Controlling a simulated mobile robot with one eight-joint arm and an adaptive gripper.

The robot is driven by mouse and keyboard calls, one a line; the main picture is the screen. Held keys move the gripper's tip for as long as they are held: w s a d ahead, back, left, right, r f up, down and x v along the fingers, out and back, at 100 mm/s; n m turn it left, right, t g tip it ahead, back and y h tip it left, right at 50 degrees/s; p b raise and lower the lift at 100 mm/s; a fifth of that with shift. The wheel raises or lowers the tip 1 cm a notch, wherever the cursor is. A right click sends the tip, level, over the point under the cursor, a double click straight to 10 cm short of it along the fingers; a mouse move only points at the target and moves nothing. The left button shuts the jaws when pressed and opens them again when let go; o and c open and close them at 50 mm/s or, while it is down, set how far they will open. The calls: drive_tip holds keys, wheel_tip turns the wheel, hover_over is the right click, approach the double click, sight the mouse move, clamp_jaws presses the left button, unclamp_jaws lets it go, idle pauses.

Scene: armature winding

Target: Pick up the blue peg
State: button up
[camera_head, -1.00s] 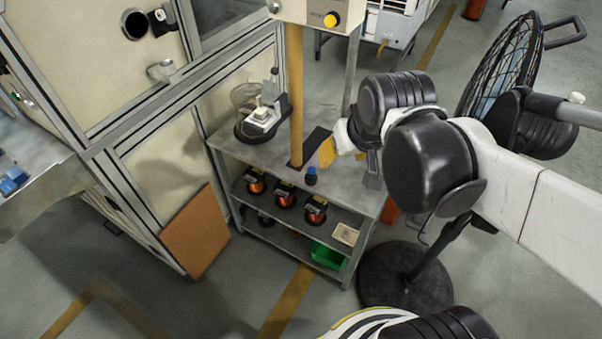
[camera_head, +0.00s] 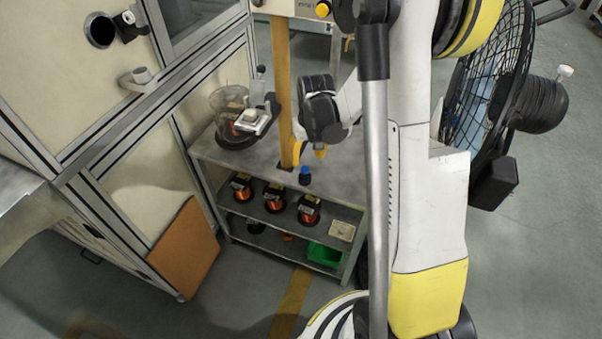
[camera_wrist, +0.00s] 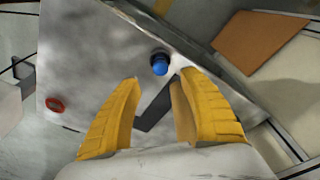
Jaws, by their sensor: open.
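The blue peg (camera_head: 305,175) stands on the grey top of the metal shelf unit (camera_head: 345,185), near its front edge. In the wrist view the peg (camera_wrist: 160,65) is a blue round cap with a dark lower part. My gripper (camera_wrist: 155,85) shows there as two yellow fingers spread apart, with nothing between them. The peg lies just beyond the fingertips, nearer the right one. In the head view my gripper (camera_head: 309,151) is above the shelf top behind the peg, partly hidden by my dark wrist.
A device with a clear dome (camera_head: 228,105) stands at the back left. Several copper-wound spools (camera_head: 275,197) and a green bin (camera_head: 326,255) sit below. A red round thing (camera_wrist: 54,104) lies at left in the wrist view.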

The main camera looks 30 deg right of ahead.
sight(305, 169)
drive_tip(key=f+b, duration=0.1)
drive_tip(key=f, duration=0.1)
drive_tip(key=f+b, duration=0.1)
drive_tip(key=f, duration=0.2)
drive_tip(key=w+f+b, duration=0.1)
drive_tip(key=f, duration=0.2)
drive_tip(key=shift+w+f+b, duration=0.1)
drive_tip(key=shift+f+b, duration=0.05)
drive_tip(key=shift+b, duration=0.25)
drive_tip(key=shift+c, duration=0.5)
clamp_jaws()
